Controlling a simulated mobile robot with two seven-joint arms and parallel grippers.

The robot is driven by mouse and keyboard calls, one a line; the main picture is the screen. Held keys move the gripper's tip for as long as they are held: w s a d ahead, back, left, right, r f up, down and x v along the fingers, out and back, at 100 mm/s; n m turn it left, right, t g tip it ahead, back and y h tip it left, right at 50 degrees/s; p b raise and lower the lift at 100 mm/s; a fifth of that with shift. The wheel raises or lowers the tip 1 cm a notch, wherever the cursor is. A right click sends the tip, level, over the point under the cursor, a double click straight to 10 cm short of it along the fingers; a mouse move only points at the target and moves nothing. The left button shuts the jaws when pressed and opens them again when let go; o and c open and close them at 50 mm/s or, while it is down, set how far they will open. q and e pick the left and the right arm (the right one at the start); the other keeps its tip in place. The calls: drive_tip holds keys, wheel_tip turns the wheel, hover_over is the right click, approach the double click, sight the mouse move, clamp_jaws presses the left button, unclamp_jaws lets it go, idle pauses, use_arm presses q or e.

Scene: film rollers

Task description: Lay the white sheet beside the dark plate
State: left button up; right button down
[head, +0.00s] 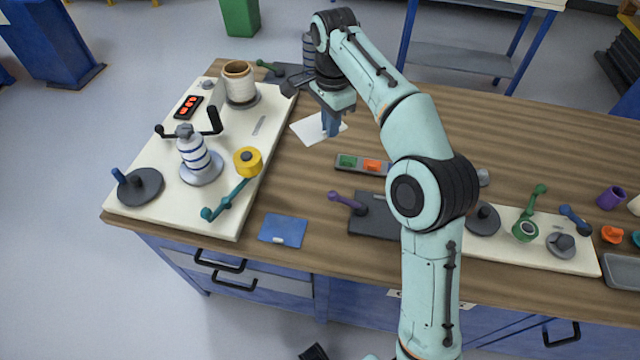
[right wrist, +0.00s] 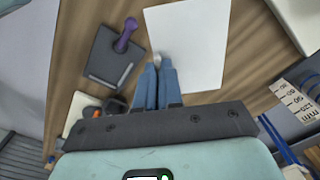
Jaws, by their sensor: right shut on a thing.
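The white sheet (head: 308,131) is at my right gripper, over the wood table left of centre in the head view. My right gripper (head: 331,126), with blue fingers, is shut on it. In the right wrist view the fingertips (right wrist: 160,62) meet the sheet (right wrist: 195,40) near its lower left side. I cannot tell whether the sheet touches the table. A dark plate (head: 365,230) with a purple handle lies nearer the front, partly behind my right arm; it also shows in the right wrist view (right wrist: 105,66). My left gripper is not in view.
A cream board (head: 225,222) with rollers and a yellow spool (head: 248,161) stands left. A grey strip (head: 346,161) with green and orange pieces lies between sheet and plate. A blue card (head: 283,230) lies near the front edge. Another cream board (head: 582,262) is right.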

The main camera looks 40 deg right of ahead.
drive_tip(key=b, duration=0.5)
hover_over(328, 188)
wheel_tip(328, 188, down, 16)
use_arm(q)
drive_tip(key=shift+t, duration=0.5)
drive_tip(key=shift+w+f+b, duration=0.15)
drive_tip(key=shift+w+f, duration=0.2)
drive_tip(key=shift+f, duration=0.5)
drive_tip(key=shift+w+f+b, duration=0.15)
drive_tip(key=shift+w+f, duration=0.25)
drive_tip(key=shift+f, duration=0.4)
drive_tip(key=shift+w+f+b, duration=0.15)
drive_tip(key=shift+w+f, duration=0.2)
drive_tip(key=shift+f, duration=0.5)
use_arm(e)
drive_tip(key=shift+f, duration=2.25)
drive_tip(key=shift+f, duration=0.1)
drive_tip(key=c, duration=1.6)
unclamp_jaws()
drive_tip(key=o, duration=0.3)
use_arm(q)
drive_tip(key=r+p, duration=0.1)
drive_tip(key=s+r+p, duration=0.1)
drive_tip(key=p, duration=0.1)
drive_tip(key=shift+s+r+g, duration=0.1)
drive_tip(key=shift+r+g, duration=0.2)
use_arm(e)
wheel_tip(328, 188, up, 12)
drive_tip(key=shift+r, duration=0.15)
